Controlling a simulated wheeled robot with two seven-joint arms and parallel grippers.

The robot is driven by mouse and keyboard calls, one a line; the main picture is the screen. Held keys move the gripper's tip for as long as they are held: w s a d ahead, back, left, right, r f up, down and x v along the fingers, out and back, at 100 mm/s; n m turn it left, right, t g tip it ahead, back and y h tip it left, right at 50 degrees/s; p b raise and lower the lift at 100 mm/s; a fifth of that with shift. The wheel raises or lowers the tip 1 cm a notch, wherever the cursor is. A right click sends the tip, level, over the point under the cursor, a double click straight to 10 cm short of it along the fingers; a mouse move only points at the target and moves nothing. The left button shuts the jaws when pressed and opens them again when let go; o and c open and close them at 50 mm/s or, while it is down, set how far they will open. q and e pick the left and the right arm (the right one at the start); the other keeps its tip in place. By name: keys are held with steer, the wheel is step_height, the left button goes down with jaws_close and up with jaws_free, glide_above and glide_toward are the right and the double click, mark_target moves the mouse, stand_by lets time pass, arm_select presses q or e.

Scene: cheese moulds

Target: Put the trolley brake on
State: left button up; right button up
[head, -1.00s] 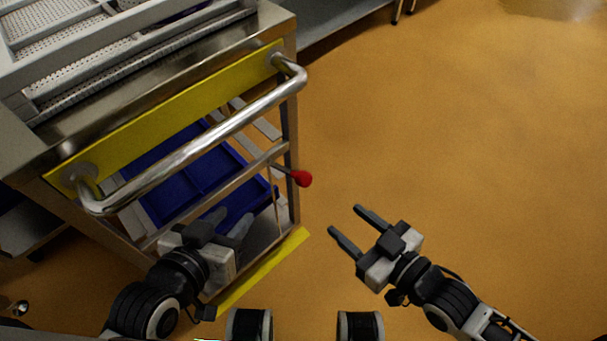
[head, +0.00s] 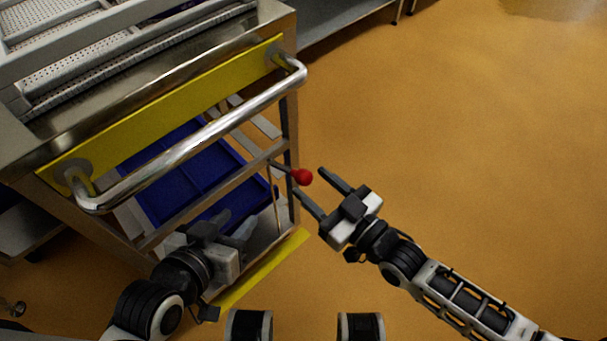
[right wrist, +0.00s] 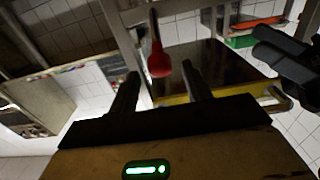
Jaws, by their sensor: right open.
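The trolley (head: 160,110) stands at the left in the head view, with a yellow end panel and a steel push handle (head: 190,150). Its brake lever ends in a red knob (head: 303,177) that sticks out from the right corner post. My right gripper (head: 315,188) is open and empty, its fingertips close to the red knob. In the right wrist view the red knob (right wrist: 159,62) hangs just beyond the fingertips, between the two fingers in the picture. My left gripper (head: 225,230) is low in front of the trolley; I cannot tell whether its fingers are apart.
Blue crates (head: 190,175) sit on the trolley's lower shelf. A yellow strip (head: 262,268) runs along its lower edge. A grey table (head: 340,22) stands behind. The orange floor (head: 470,150) to the right is clear.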

mark_target(309, 181)
steer(key=x, duration=0.2)
steer(key=shift+w+a, duration=0.65)
arm_select(q)
steer(key=shift+w+d+f, duration=0.1)
steer(key=shift+w+f, duration=0.1)
steer(key=shift+f, duration=0.3)
